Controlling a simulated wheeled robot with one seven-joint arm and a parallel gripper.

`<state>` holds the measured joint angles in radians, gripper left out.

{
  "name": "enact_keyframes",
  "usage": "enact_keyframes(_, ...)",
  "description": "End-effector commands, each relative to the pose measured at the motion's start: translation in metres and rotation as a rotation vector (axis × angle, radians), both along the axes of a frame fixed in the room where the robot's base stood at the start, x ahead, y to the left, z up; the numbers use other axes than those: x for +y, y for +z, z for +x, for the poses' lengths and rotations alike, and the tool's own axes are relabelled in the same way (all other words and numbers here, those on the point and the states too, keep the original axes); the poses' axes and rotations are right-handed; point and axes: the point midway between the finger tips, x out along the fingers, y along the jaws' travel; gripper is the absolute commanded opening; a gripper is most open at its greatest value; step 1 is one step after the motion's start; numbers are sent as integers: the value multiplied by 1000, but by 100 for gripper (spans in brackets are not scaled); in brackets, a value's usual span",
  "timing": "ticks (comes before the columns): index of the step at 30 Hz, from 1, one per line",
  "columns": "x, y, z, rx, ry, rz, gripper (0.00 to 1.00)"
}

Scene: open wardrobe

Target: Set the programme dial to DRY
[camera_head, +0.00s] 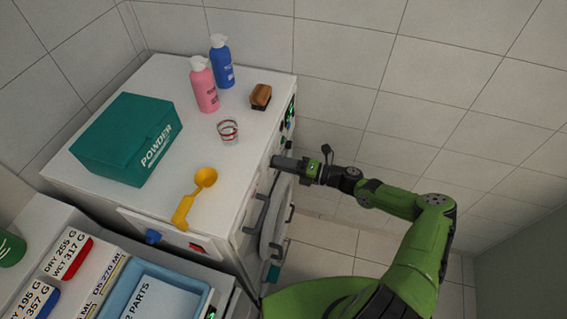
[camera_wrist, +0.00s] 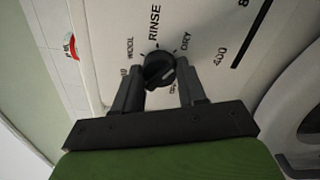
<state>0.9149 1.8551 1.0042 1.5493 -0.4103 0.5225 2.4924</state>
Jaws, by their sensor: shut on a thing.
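The black programme dial (camera_wrist: 158,69) sits on the white front panel (camera_wrist: 105,40) of the machine in the wrist view. RINSE is printed above it, DRY to its upper right, and WOOL to its upper left. Other labels beside it are partly hidden by my fingers. A pale mark shows on the lower right of the dial's face; its exact setting is hard to tell. My gripper (camera_wrist: 160,82) is shut on the dial, one finger on each side. In the head view my gripper (camera_head: 286,163) is at the machine's front, hiding the dial.
On the machine's top (camera_head: 165,195) stand a teal powder box (camera_head: 125,138), pink bottle (camera_head: 204,88), blue bottle (camera_head: 221,62), brush (camera_head: 261,96), striped glass (camera_head: 228,130) and yellow scoop (camera_head: 193,199). A round door (camera_head: 275,218) lies below my gripper. Open floor lies to the right.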

Motion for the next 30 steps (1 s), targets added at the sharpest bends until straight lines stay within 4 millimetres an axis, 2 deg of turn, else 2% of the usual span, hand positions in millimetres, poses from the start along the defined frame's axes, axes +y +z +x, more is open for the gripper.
enact_keyframes(6, 0, -3, -1, 7, 1, -3, 10)
enact_keyframes(7, 0, -3, -1, 7, 1, -3, 45)
enact_keyframes(11, 0, -2, -1, 4, 1, -2, 65)
enact_keyframes(19, -1, -1, 0, 0, 0, -1, 66)
enact_keyframes(22, -9, -1, -3, 1, -2, -1, 66)
enact_keyframes(26, -38, -2, -14, 0, -5, -3, 66)
enact_keyframes(30, -76, -3, -30, 0, -6, -3, 66)
